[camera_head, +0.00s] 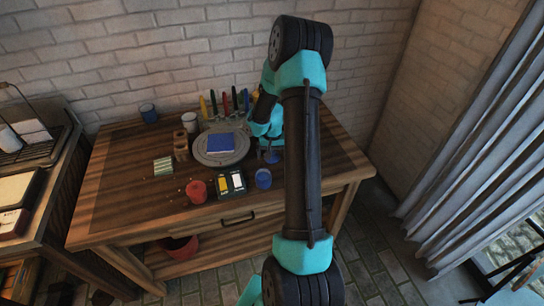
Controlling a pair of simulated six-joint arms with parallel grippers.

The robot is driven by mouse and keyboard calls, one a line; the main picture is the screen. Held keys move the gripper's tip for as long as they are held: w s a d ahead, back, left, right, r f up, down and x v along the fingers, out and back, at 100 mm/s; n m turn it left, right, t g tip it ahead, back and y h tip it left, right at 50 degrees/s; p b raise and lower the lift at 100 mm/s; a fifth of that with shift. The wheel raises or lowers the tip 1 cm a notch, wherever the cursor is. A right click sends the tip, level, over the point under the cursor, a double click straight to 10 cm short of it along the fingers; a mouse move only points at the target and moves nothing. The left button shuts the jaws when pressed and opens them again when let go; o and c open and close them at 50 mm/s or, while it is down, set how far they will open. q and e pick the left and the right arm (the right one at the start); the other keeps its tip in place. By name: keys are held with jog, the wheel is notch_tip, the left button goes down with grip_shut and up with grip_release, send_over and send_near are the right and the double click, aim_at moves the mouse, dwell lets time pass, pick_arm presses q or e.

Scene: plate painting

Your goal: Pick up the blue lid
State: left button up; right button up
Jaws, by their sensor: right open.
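A small dark blue piece (271,157), which looks like the blue lid, lies on the wooden table to the right of the round plate stand. Its exact shape is too small to tell. My right gripper (268,146) points down just above it, with its jaws open; I cannot tell whether they touch it. My right arm comes up from the bottom and bends down to the table, hiding part of the table's right side. A blue jar (263,179) stands just in front of the dark blue piece. My left gripper is not in view.
A grey round stand (214,160) bears a blue square (220,142). Several coloured upright tools (224,103) stand behind it. A red jar (197,192) and a paint box (231,184) are near the front edge. The table's left side is mostly clear.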

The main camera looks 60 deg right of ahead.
jog(key=shift+f, duration=0.3)
jog(key=shift+c, duration=0.4)
jog(key=c, duration=0.9)
